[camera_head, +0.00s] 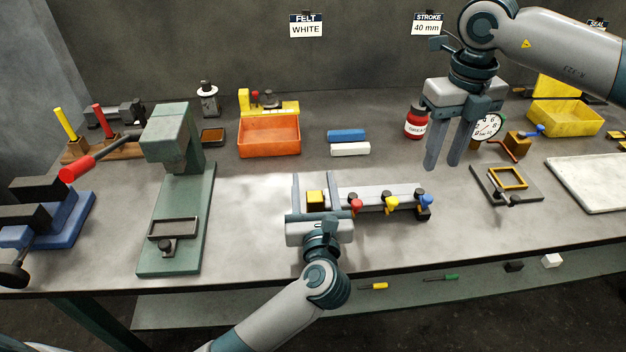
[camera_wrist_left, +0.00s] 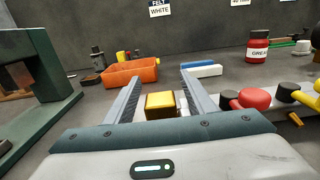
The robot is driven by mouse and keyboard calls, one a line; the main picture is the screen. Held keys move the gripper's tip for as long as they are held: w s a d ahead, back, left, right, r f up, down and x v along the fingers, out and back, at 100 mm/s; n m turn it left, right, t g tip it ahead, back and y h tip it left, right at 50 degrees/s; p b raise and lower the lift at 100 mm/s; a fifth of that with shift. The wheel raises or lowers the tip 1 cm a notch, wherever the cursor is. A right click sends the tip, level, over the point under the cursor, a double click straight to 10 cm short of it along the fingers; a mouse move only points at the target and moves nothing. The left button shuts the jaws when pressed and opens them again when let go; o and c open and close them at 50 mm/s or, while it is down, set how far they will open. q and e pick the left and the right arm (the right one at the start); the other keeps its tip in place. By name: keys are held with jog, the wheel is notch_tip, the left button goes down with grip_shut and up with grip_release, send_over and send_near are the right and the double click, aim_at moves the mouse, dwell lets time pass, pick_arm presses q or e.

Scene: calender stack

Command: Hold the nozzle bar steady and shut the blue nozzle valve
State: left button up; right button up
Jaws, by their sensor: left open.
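The nozzle bar (camera_head: 375,192) is a grey bar lying on the bench, with a yellow block (camera_head: 315,198) at its left end. Red (camera_head: 356,204), yellow (camera_head: 391,203) and blue (camera_head: 426,201) valve knobs sit along its front; the blue nozzle valve is at the right end. My left gripper (camera_head: 312,177) is open, its fingers on either side of the yellow block, with gaps. The block also shows between the fingers in the left wrist view (camera_wrist_left: 160,104). My right gripper (camera_head: 442,166) has its fingers apart and empty, pointing down behind the bar's right part.
A red grease jar (camera_head: 415,122) and a dial gauge (camera_head: 488,126) stand near my right gripper. A small framed fixture (camera_head: 507,180) lies right of the bar. An orange bin (camera_head: 269,137) and a green press (camera_head: 180,200) are to the left. Bench between press and bar is clear.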

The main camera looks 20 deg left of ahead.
pick_arm(q)
jog(key=shift+w+a, duration=0.25)
jog(key=shift+w, duration=0.35)
grip_shut()
pick_arm(e)
grip_shut()
jog(key=w+d+f+m+g+y, duration=0.1)
jog(key=d+f+g+y, duration=0.2)
jog(key=d+y, duration=0.4)
jog(key=w+d+f+m+g+y, duration=0.1)
jog(key=d+f+m+g+y, duration=0.1)
jog(key=d+f+y, duration=0.4)
jog(key=d+y, duration=0.2)
jog(key=d, duration=0.2)
jog(key=shift+d+g, duration=0.3)
jog(key=shift+g, duration=0.1)
